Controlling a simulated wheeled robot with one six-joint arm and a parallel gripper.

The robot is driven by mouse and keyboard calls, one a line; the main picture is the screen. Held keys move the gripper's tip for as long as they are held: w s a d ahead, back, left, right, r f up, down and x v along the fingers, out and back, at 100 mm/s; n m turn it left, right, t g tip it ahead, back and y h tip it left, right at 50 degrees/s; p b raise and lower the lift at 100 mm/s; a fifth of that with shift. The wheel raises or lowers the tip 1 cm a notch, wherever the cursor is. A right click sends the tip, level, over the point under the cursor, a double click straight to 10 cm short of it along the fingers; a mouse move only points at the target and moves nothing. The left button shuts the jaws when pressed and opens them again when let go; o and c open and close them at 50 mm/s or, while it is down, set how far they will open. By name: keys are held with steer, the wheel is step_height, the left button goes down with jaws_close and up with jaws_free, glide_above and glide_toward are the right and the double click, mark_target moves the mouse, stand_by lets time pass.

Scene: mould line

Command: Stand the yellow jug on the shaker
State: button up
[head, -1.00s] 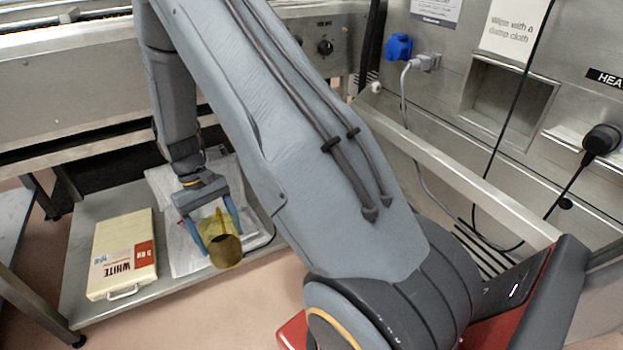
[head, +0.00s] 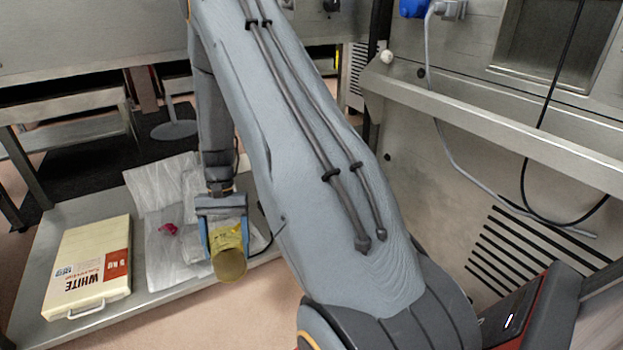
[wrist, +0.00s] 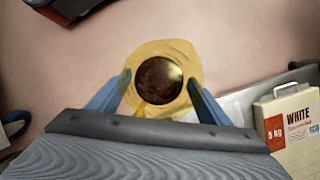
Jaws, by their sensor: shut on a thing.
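The yellow jug (head: 230,264) is between the two blue fingers of my gripper (head: 225,240) in the head view. One round end of it faces the camera, and it is held out over the front edge of the low steel platform. In the wrist view the jug (wrist: 187,52) shows its round rim with a dark brown, glossy inside. The fingers of my gripper (wrist: 160,84) press on its two sides. I cannot pick out the shaker for certain in either view.
A steel machine with a rail (head: 500,125) and hanging cables stands at the right. Pinkish floor is clear in front.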

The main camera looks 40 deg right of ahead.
steer(key=w+d+m+t+y, duration=0.2)
steer(key=w+d+m+t, duration=0.15)
steer(key=d+m, duration=0.65)
steer(key=s+d+r+m+t+h, duration=0.25)
steer(key=d+m, duration=0.75)
steer(key=d, duration=0.6)
steer(key=s+d+r+m+t+h, duration=0.1)
steer(key=d+m+t+h, duration=0.15)
steer(key=d+m, duration=1.05)
steer(key=w+d+f+n+b, duration=0.1)
steer(key=w+d+b, duration=0.2)
steer(key=w, duration=0.6)
steer(key=w+d+f+n+b, duration=0.1)
steer(key=w+d+f+b, duration=0.1)
steer(key=w+b, duration=0.5)
steer(key=shift+w+d+n+h, duration=0.35)
steer(key=shift+w+d, duration=0.2)
steer(key=shift+w, duration=0.5)
steer(key=shift+f, duration=0.25)
steer(key=shift+f, duration=0.35)
steer(key=shift+f, duration=0.1)
